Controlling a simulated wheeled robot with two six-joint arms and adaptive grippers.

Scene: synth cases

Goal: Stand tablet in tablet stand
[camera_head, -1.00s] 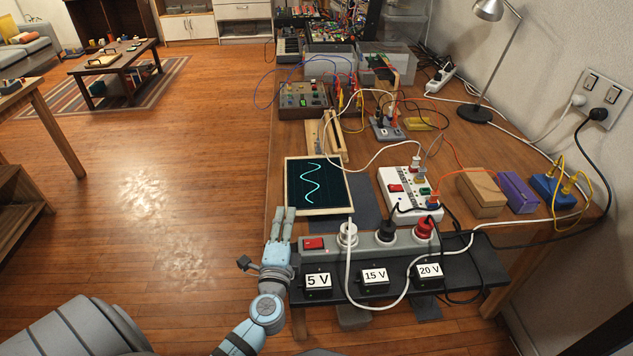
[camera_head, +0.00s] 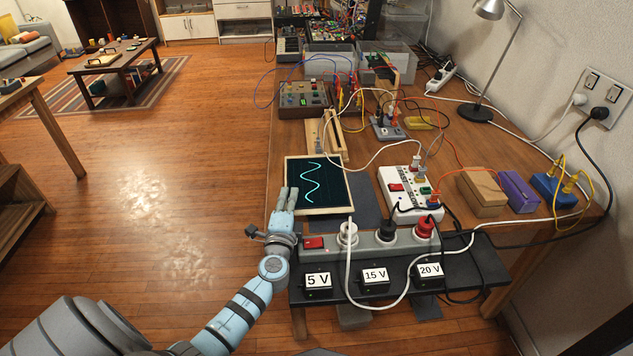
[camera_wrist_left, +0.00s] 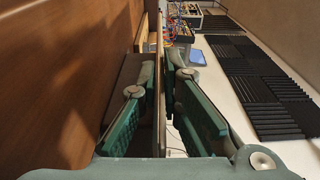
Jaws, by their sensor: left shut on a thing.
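The tablet (camera_head: 318,184) has a dark screen with a pale wavy line and a light frame. It lies screen up near the workbench's left edge in the head view. My left gripper (camera_head: 284,197) is at its near left corner, shut on its edge. In the left wrist view the tablet (camera_wrist_left: 160,75) shows as a thin edge between the two green fingers of the left gripper (camera_wrist_left: 158,105). A light wooden stand (camera_head: 333,143) with upright pieces, which looks like the tablet stand, is just behind the tablet. My right gripper is not in view.
A grey power strip (camera_head: 376,240) with plugs and labelled voltage boxes is in front of the tablet. A white socket box (camera_head: 404,186) stands to its right. A white cable (camera_head: 349,270) runs close by. The floor (camera_head: 170,200) left of the bench is clear.

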